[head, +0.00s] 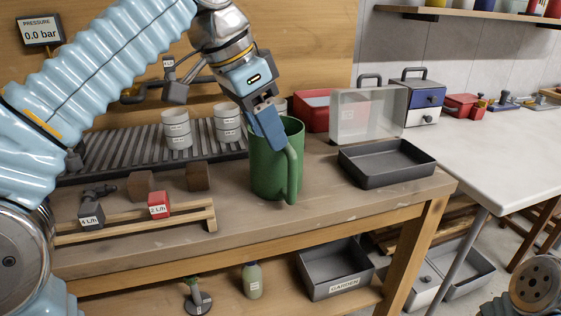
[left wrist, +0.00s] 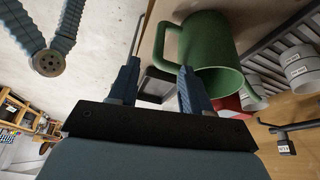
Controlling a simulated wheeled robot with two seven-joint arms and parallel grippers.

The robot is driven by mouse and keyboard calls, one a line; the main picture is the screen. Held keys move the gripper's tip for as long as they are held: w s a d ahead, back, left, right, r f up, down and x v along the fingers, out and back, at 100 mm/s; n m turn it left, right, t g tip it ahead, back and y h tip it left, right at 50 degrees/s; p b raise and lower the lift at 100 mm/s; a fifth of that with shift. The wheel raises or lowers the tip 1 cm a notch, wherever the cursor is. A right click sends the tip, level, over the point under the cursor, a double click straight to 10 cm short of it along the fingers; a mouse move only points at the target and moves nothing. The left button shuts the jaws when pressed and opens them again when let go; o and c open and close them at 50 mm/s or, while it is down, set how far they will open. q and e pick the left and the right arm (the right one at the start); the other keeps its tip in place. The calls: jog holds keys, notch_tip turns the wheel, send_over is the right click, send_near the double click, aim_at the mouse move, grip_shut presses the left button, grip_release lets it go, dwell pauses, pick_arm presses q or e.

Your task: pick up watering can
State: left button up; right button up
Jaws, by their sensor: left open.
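The green watering can (head: 270,170) stands upright on the workbench, with its handle (head: 292,175) facing the front right. My left gripper (head: 268,128) is open and reaches down from above, in front of the can's rim. In the left wrist view, my left gripper (left wrist: 158,72) has its fingers apart, and the can (left wrist: 212,42) lies just beyond them. The handle (left wrist: 160,42) shows near the gap between the fingertips; I cannot tell whether it is between them. My right gripper is not in view.
A dark empty tray (head: 385,165) and a clear case (head: 365,116) are right of the can. A low wooden rack (head: 130,225) with small blocks is at the left. Grey cups (head: 177,130) stand on a ribbed rack behind. The bench front by the can is clear.

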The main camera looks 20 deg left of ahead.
pick_arm(q)
jog(key=b, duration=0.1)
send_over(288, 173)
jog(key=s+a, duration=0.1)
jog(key=a, duration=0.1)
notch_tip(288, 173, down, 5)
jog(key=b+x, duration=0.1)
jog(key=x, duration=0.4)
jog(key=shift+d+f, duration=0.2)
jog(key=shift+d, duration=0.05)
jog(key=shift+c, duration=0.4)
grip_shut()
